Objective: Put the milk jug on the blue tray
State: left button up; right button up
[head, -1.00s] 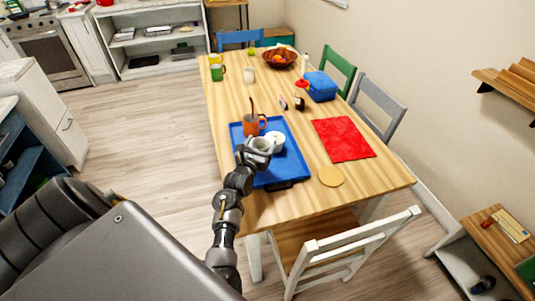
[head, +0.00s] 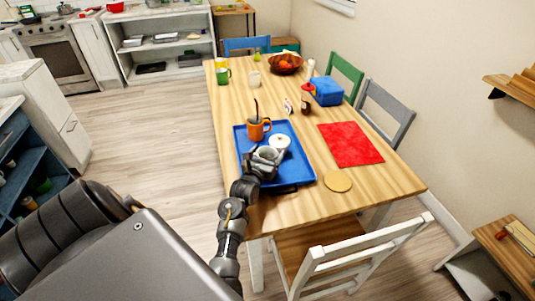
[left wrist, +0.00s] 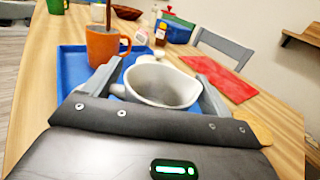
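The milk jug (left wrist: 165,85) is a pale grey-white open vessel, seen from above in the left wrist view, upright or nearly so. My left gripper (left wrist: 160,78) has a finger on each side of it and appears shut on it. In the head view the gripper (head: 264,160) and the jug (head: 267,153) are over the blue tray (head: 298,174). Whether the jug's base touches the tray is hidden. My right gripper is not in view.
An orange mug (head: 256,130) with a dark stick in it and a white lidded pot (head: 281,142) stand on the tray close to the jug. A red mat (head: 350,143) and a round tan coaster (head: 338,183) lie to the right. The tray's near right part is bare.

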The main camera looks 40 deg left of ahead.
pick_arm(q)
jog(key=shift+o, duration=1.2)
jog(key=shift+r, duration=0.2)
jog(key=p+v, duration=0.5)
jog(key=v, duration=0.2)
jog(key=shift+s, duration=0.2)
jog(key=shift+d, duration=0.1)
